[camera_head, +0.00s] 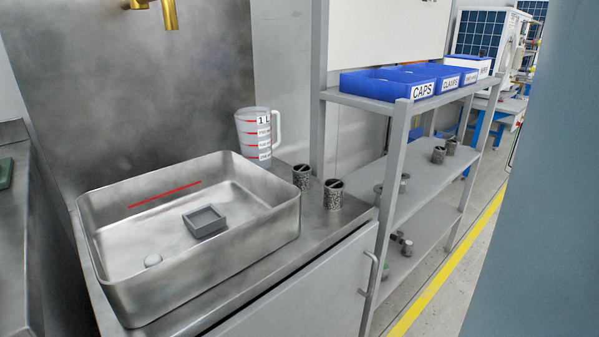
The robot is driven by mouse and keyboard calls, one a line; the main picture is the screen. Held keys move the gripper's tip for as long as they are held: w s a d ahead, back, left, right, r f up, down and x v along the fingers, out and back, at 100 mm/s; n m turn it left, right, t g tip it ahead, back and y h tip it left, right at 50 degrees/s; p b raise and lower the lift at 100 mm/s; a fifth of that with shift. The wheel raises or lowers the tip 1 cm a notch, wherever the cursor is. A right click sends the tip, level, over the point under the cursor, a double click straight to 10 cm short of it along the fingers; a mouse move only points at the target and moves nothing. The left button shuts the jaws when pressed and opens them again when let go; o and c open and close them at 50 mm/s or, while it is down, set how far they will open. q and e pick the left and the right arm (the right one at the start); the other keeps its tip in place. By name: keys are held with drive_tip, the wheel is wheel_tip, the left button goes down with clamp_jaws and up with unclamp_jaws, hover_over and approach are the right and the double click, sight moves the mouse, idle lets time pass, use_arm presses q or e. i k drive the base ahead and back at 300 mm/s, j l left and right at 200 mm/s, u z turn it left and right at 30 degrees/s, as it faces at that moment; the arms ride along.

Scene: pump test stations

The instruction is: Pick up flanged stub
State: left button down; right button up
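I cannot tell for certain which part is the flanged stub. Several small dark grey metal parts stand on the middle shelf, among them one part (438,155) toward its far end and another (404,182) at its near end. A part with side pieces (405,247) lies on the lower shelf, partly hidden by the frame post. Two speckled grey cylinders with dark, slotted tops, a rear one (303,178) and a front one (333,195), stand upright on the counter right of the sink. Neither of my grippers is in view.
A steel sink (220,258) holds a small grey square tray (205,222). A measuring jug (254,134) stands behind it. Blue bins (397,88) labelled CAPS and CLAMPS sit on the rack's top shelf. A blue-grey surface (545,200) blocks the right side. A yellow floor line (445,272) runs beside the rack.

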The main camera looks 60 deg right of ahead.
sight(406, 177)
drive_tip(key=z, duration=2.5)
drive_tip(key=i+l, duration=0.35)
drive_tip(key=i+l+u, duration=0.3)
drive_tip(key=l+u, duration=0.25)
drive_tip(key=i+l+u, duration=0.15)
drive_tip(key=l+u, duration=0.15)
drive_tip(key=i+l+u, duration=0.1)
drive_tip(key=l+u, duration=0.15)
drive_tip(key=l, duration=0.15)
